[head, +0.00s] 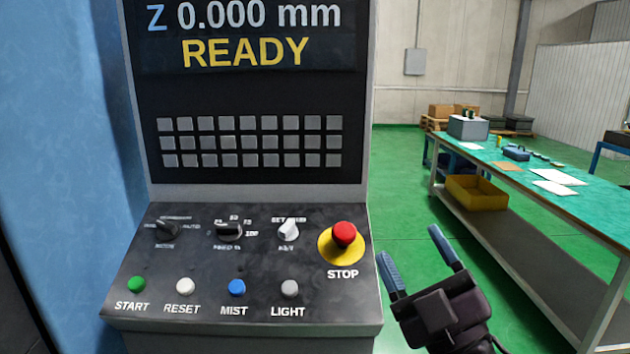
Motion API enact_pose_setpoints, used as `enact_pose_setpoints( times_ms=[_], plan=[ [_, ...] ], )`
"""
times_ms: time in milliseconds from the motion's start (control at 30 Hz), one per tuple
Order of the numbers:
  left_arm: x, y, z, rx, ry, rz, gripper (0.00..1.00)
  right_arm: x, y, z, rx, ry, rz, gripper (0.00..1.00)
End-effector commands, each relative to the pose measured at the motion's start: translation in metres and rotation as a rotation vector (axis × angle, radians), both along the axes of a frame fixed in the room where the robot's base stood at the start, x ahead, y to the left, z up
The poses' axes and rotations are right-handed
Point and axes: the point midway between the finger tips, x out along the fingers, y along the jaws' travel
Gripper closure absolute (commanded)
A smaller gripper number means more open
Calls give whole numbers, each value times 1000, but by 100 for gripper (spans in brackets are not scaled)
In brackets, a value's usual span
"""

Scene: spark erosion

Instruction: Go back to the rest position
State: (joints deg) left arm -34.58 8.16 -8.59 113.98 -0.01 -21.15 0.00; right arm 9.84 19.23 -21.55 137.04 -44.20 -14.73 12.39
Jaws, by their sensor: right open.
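My right gripper (416,262) is at the lower right in the head view, just right of the control panel's front corner. Its two blue-grey fingers are spread apart with nothing between them. It is apart from the red stop button (344,233) on its yellow base. The control panel (262,272) has a green start button (137,284), a white reset button (185,286), a blue mist button (237,287) and a grey light button (290,288). My left gripper is not in view.
The screen (245,45) above the panel reads Z 0.000 mm and READY. A workbench (470,160) with papers and boxes stands at the right, with a yellow bin (477,193) on its lower shelf. Green floor (395,180) lies clear between the machine and the bench.

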Motion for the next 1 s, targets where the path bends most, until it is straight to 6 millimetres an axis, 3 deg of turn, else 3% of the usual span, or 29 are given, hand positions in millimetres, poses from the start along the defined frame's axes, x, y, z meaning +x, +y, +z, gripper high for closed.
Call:
enact_pose_setpoints(
  times_ms=[133,267,367,533,700,1000],
  plan=[
    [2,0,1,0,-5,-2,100,11,-51,-66,142,330,-168,36],
    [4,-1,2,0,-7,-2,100,3,-90,-133,241,628,-307,36],
    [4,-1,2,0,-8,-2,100,-17,-115,-186,302,862,-403,36],
    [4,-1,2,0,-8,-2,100,-72,-143,-266,380,1245,-534,36],
    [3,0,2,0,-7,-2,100,-121,-153,-311,419,1507,-602,36],
    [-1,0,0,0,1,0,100,-188,-157,-349,450,1807,-658,36]
  ],
)
